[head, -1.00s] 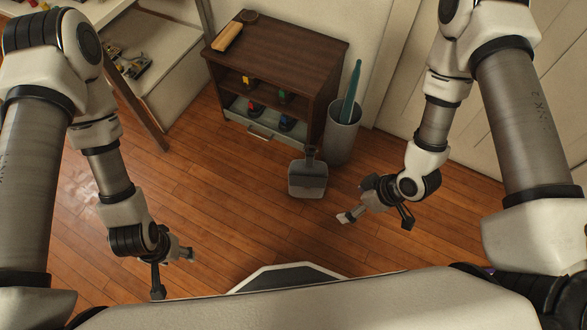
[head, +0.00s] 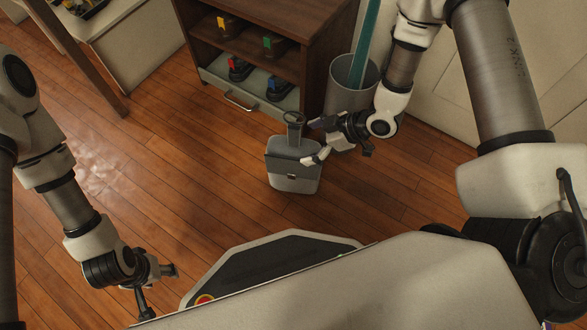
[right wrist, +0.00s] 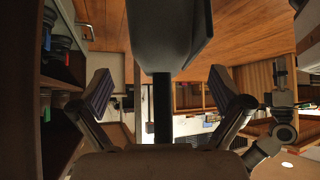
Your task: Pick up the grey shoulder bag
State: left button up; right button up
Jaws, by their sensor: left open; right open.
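The grey shoulder bag (head: 293,176) stands upright on the wooden floor in front of the cabinet in the head view. Its strap (head: 294,133) rises above it in a narrow loop. My right gripper (head: 314,140) is open just right of the strap, with its fingertips close to the bag's top. In the right wrist view the bag (right wrist: 168,28) fills the top middle, and its dark strap (right wrist: 162,112) runs down between the two spread fingers. I cannot tell whether anything touches. My left gripper (head: 159,290) is open and empty over the floor at lower left, far from the bag.
A brown cabinet (head: 318,62) with small coloured items on its shelves and a grey drawer stands behind the bag. A grey bin (head: 341,98) holding a teal rolled item stands behind my right gripper. The floor left of the bag is clear.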

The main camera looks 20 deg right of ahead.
aim_at(297, 150)
jog(key=b+x, duration=0.2)
jog(key=x, duration=0.1)
jog(key=b+x, duration=0.1)
jog(key=shift+s+f+b, duration=0.2)
jog(key=shift+f+b, duration=0.1)
jog(key=shift+f, duration=0.35)
jog(key=shift+w+a+f, duration=0.1)
jog(key=shift+a, duration=0.15)
jog(key=c, duration=1.7)
